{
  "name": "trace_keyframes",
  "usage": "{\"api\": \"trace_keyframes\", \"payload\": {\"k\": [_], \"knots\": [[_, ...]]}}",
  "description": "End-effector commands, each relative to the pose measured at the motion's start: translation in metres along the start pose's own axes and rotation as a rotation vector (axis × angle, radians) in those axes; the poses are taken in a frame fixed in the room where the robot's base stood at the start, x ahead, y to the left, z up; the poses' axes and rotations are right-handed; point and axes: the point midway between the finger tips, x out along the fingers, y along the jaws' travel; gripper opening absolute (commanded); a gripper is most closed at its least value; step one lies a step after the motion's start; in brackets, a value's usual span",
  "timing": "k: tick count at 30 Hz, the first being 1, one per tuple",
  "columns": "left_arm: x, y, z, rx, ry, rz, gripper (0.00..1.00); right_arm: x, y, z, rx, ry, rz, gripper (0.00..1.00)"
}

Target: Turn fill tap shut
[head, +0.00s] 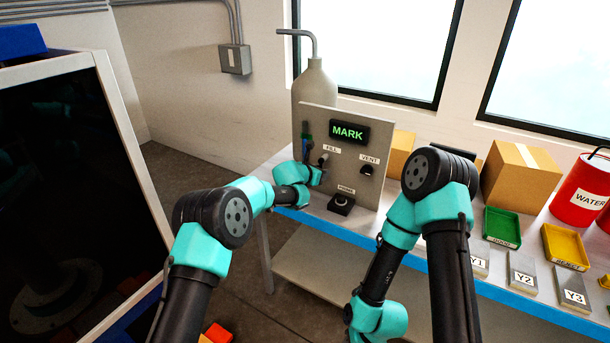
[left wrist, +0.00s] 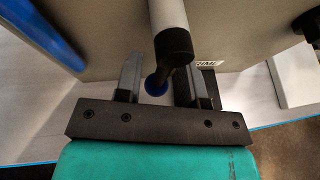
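The grey panel (head: 345,180) carries a lit MARK display (head: 348,132), a FILL label and a VENT knob (head: 367,170). The fill tap (head: 323,159) is small and dark below the FILL label, partly hidden by my left gripper (head: 316,170). In the left wrist view, the dark tap handle (left wrist: 173,50) on a grey stem reaches between the fingers of my left gripper (left wrist: 165,92). The fingers stand apart, with a gap beside the left one; contact at the right one is unclear. A blue round spot (left wrist: 157,89) shows by the handle. My right gripper is out of view.
A black PRIME box (head: 341,205) stands before the panel, and a grey bottle (head: 314,85) behind it. Green (head: 502,227) and yellow (head: 565,247) trays, Y-labelled blocks, a carton (head: 523,178) and a red WATER can (head: 580,190) stand to the right on the bench.

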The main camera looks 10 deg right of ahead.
Motion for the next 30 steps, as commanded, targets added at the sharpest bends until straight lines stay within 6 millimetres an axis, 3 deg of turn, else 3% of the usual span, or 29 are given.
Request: {"api": "trace_keyframes", "payload": {"k": [8, 30], "knots": [[-0.028, 0.000, 0.002, -0.001, -0.001, 0.000, 0.36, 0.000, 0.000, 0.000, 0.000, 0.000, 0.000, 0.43], [-0.144, 0.000, 0.000, -0.001, 0.002, 0.001, 0.36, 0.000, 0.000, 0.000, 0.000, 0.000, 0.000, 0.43]]}}
